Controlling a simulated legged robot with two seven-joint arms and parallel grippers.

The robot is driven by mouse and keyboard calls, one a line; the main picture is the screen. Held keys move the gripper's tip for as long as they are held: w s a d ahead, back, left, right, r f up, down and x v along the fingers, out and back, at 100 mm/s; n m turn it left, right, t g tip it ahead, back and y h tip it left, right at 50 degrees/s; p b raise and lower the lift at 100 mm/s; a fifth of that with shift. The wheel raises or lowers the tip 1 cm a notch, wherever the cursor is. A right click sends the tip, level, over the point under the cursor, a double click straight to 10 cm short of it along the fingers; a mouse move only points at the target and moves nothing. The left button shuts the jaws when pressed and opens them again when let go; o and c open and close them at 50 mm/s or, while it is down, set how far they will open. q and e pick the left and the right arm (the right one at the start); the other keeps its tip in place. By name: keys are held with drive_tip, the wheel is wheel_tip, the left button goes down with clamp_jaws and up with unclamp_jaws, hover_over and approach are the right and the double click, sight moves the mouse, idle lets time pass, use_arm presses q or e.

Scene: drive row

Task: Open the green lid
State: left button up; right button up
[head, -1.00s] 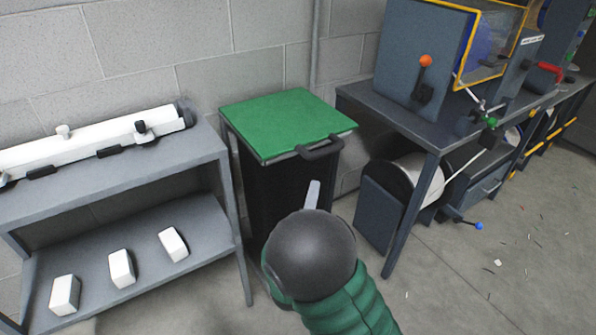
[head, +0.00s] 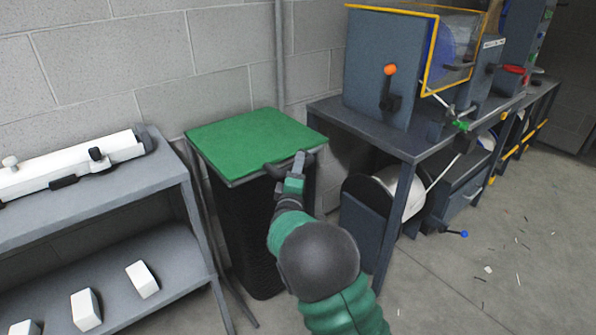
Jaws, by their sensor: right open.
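The green lid (head: 254,139) lies flat and closed on a tall black bin (head: 245,225) against the wall. A dark handle (head: 276,168) sticks out from the lid's front edge. My right gripper (head: 298,162) is open at the right part of this handle, with a pale finger showing beside it. I cannot tell whether the finger touches the handle. My own forearm hides part of the bin's front. My left gripper is not in view.
A grey shelf (head: 105,196) with white blocks (head: 142,279) stands at left. A blue-grey workbench (head: 397,138) with a machine and an orange-knobbed lever (head: 390,71) stands close at right. Open floor (head: 470,290) lies at front right.

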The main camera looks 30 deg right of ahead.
drive_tip(key=shift+a+r, duration=0.2)
drive_tip(key=shift+a, duration=0.3)
drive_tip(key=shift+c, duration=1.3)
drive_tip(key=shift+d, duration=0.15)
clamp_jaws()
drive_tip(key=shift+s+f, duration=0.1)
